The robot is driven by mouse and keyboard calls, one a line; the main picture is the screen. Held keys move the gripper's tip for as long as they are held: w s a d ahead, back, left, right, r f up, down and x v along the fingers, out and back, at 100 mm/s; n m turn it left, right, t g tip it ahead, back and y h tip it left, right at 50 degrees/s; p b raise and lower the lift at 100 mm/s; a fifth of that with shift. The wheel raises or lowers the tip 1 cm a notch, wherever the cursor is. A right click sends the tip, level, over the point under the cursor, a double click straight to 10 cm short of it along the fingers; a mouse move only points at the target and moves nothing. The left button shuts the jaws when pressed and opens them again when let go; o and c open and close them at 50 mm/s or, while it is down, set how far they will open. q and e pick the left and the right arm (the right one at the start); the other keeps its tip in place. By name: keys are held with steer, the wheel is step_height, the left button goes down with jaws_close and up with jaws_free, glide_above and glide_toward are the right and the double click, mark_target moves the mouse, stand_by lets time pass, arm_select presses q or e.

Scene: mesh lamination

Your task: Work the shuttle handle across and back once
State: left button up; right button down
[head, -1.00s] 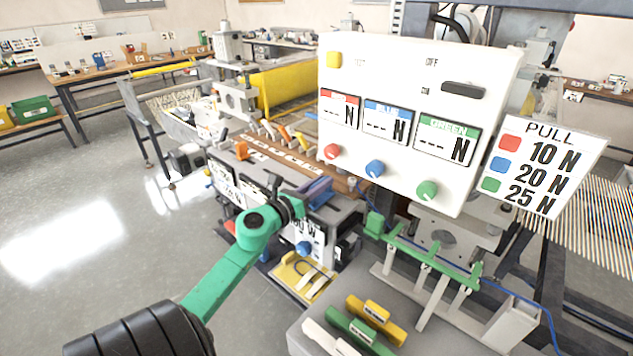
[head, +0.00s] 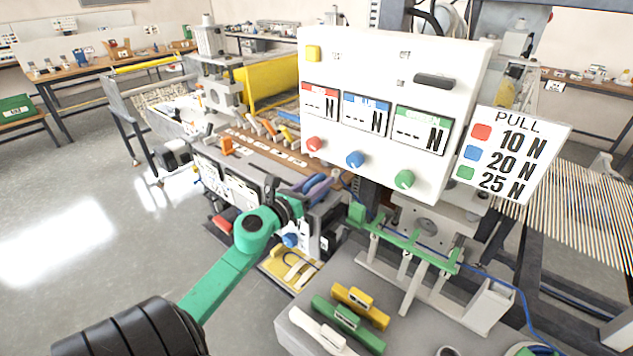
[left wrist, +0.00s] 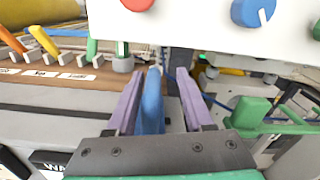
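My left gripper (head: 318,183) is at the front of the machine, below the white control panel. Its two purple fingers (left wrist: 160,95) stand apart in the left wrist view. A blue upright handle (left wrist: 152,105), which looks like the shuttle handle, stands between them. It is close to the left finger, and a gap shows on its right, so the gripper is open around it. The handle's lower end is hidden by the gripper body. In the head view the fingers largely cover the handle. My right gripper is in neither view.
The white control panel (head: 385,160) with coloured knobs hangs just above the gripper. A green-topped rack (head: 410,243) stands to the right. White, green and yellow handled pieces (head: 360,305) lie on the grey table in front. Small coloured levers (head: 268,128) line the wooden rail behind.

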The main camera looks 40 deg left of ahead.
arm_select(q)
steer(key=shift+s+a, duration=0.15)
steer(key=s+b, duration=0.5)
steer(key=s, duration=0.9)
steer(key=shift+s+d, duration=0.15)
steer(key=shift+d, duration=0.15)
